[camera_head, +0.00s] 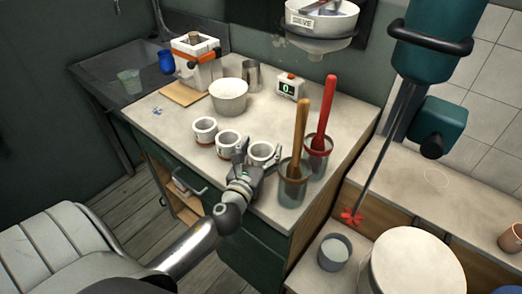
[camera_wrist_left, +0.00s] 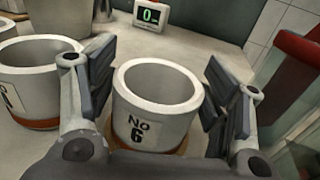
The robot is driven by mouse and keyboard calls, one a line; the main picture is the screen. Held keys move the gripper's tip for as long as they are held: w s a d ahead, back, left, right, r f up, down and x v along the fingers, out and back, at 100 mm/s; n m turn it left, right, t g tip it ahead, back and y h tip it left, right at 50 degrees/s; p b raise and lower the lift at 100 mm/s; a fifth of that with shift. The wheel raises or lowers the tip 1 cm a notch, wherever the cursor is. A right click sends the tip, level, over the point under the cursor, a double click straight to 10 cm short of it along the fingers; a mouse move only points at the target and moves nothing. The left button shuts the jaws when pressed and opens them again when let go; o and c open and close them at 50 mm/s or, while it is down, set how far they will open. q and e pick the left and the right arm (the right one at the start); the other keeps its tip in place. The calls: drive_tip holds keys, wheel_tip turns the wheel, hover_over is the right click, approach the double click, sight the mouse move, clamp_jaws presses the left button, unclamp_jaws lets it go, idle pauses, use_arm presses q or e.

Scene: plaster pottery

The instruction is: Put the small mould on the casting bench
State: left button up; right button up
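My left gripper (camera_head: 259,160) is at the front edge of a pale-topped counter (camera_head: 170,122). Its fingers are apart on either side of a white round cup (camera_head: 264,149) at the right end of a row of three. In the left wrist view this cup (camera_wrist_left: 158,95) is upright and hollow, labelled "No 6". A gap shows at the right finger; the left finger is very close and contact is unclear. The other two cups (camera_head: 205,126) (camera_head: 228,138) stand to its left. Which item is the small mould is not certain. My right gripper is not in view.
Two pots with a wooden-handled (camera_head: 300,130) and a red-handled tool (camera_head: 325,110) stand close to the right. Behind are a white bowl (camera_head: 229,104), a metal cup (camera_head: 252,78), a small display (camera_head: 289,86) and an orange-strapped white block (camera_head: 194,62).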

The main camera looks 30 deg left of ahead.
use_arm(q)
drive_tip(key=shift+o, duration=0.3)
drive_tip(key=shift+r, duration=0.15)
drive_tip(key=shift+s, duration=0.25)
drive_tip(key=b+v, duration=0.2)
drive_tip(key=v, duration=0.8)
drive_tip(key=shift+b+v, duration=0.35)
drive_tip(key=shift+v, duration=0.45)
